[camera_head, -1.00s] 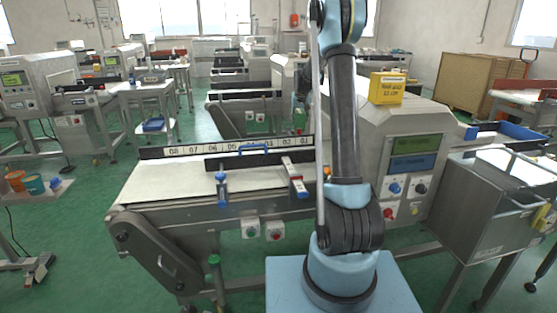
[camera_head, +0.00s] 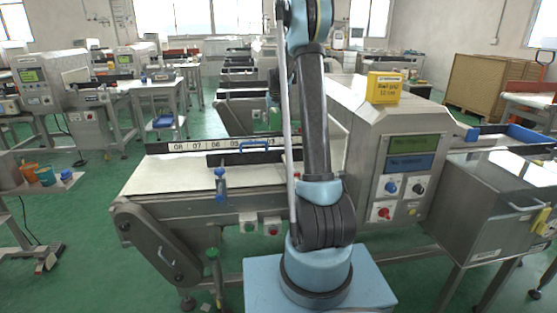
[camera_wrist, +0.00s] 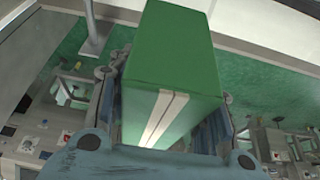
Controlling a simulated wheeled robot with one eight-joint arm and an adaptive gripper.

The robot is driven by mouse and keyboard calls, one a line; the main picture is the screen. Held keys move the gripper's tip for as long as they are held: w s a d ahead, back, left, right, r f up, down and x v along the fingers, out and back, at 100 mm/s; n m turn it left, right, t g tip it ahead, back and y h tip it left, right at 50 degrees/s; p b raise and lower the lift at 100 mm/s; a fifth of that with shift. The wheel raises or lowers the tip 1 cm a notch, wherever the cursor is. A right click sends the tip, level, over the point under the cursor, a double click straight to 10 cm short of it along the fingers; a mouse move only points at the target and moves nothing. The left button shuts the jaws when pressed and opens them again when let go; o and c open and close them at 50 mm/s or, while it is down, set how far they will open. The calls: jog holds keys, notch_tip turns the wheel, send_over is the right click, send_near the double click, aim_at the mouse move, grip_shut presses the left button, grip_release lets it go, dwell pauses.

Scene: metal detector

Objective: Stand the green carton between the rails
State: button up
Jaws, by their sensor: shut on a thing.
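The green carton (camera_wrist: 172,55) fills the middle of the wrist view, with a pale double stripe down its near face. My gripper (camera_wrist: 168,110) is shut on it, one finger on each side. In the head view my arm rises out of the top of the picture, so gripper and carton are not seen there. On the white conveyor belt (camera_head: 150,179), a dark front rail (camera_head: 222,160) with a blue handle runs in front of a long numbered back rail (camera_head: 165,148). My arm hides their right ends.
The detector housing (camera_head: 420,125) stands right of the belt, with a yellow box (camera_head: 384,87) on top. A blue-knobbed post (camera_head: 220,180) stands at the belt's front edge. The left part of the belt is clear. A steel cabinet (camera_head: 490,205) is at the right.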

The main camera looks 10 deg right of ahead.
jog(key=s+r, duration=0.1)
jog(key=s, duration=1.7)
jog(key=shift+s+f, duration=0.2)
jog(key=shift+f, duration=4.65)
jog(key=o, duration=1.5)
jog(key=shift+c, duration=0.2)
